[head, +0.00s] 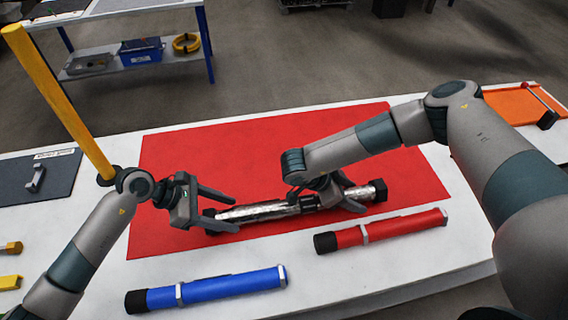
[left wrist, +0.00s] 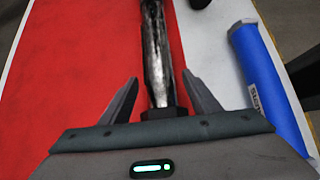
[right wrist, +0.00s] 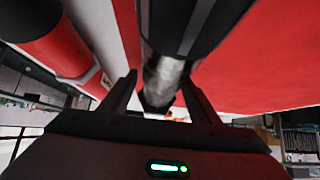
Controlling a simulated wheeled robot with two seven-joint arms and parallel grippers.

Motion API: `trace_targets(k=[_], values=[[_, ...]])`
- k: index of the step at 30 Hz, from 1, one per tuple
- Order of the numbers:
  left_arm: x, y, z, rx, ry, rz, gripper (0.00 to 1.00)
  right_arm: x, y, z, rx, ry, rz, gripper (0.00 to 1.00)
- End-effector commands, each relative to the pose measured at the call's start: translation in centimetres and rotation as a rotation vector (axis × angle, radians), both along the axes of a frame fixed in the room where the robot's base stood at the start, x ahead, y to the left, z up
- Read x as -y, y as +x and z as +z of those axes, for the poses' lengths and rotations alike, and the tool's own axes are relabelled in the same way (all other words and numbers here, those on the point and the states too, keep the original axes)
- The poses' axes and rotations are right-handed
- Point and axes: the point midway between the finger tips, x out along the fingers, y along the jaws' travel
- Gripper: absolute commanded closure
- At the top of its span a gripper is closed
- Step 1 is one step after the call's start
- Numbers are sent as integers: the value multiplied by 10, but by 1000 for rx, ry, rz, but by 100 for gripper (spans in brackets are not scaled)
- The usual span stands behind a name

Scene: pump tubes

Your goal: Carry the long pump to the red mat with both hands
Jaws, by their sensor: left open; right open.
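The long pump (head: 255,211) is a silver tube with black parts and a dark end cap. It lies lengthwise over the front part of the red mat (head: 210,155), near its front edge. My left gripper (head: 237,213) is open around the pump's left end; in the left wrist view the pump (left wrist: 157,70) runs between the spread fingers (left wrist: 159,90). My right gripper (head: 346,199) is open at the pump's right part and hides some of it. In the right wrist view the pump (right wrist: 162,80) shows between the open fingers (right wrist: 160,82).
A blue tube (head: 215,289) and a red tube (head: 380,231) lie on the white table (head: 300,275) in front of the mat. A dark tray (head: 30,185) is at the left, an orange tray (head: 515,103) at the right. A yellow pole (head: 60,100) rises at the left. The mat's back is clear.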

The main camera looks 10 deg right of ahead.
Motion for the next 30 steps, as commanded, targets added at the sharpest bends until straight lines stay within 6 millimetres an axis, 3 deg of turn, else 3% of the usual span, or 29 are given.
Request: trace_targets(k=[13, 30], values=[[-52, 0, 51, 1, 2, 1, 44, 0, 0, 0, 0, 0, 0, 44], [-59, 0, 59, -1, 0, 1, 44, 0, 0, 0, 0, 0, 0, 44]])
